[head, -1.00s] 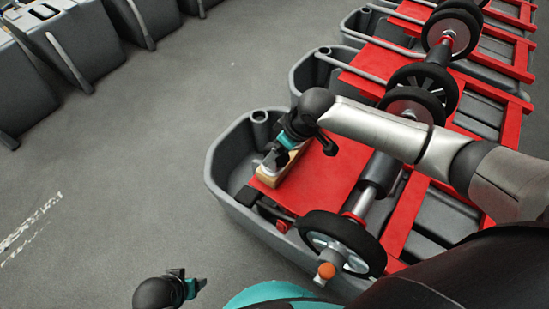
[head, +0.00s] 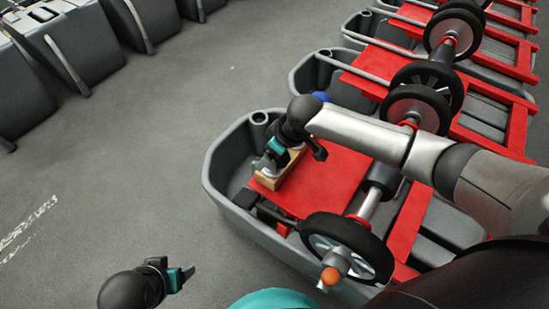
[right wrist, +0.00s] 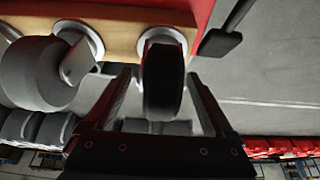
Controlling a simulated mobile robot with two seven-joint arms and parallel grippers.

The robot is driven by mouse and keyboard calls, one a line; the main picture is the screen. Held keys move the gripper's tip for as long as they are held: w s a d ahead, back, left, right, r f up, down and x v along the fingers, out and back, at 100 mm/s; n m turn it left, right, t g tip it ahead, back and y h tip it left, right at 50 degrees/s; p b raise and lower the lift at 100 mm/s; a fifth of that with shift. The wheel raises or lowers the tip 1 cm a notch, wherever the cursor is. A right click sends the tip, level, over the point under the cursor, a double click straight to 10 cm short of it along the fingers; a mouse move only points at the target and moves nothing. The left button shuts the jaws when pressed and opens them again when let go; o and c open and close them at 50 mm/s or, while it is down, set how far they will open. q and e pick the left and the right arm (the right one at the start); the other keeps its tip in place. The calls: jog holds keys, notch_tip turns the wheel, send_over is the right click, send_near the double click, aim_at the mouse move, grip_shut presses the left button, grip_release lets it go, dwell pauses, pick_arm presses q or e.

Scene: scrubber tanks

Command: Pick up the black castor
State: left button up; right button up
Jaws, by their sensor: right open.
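The black castor (right wrist: 164,82) has a dark wheel and a pale round mount on a wooden block (right wrist: 125,22). In the right wrist view it stands between the two fingers of my right gripper (right wrist: 158,76), with visible gaps on both sides. That gripper is open. A grey castor (right wrist: 35,75) sits on the same block to the left, outside the fingers. In the head view the right gripper (head: 272,158) is at the block (head: 292,172), largely covering the castors. My left gripper (head: 172,278) hangs over the floor at the bottom, apparently empty; its opening is unclear.
The block rests on a red plate (head: 335,172) over a grey tank (head: 222,190). A black wheel (head: 318,222) and axle stand close by. An orange knob (head: 330,276) sits in front. More tanks line the back. The grey floor (head: 130,150) at left is clear.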

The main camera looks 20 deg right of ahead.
grip_shut()
dwell(0.6)
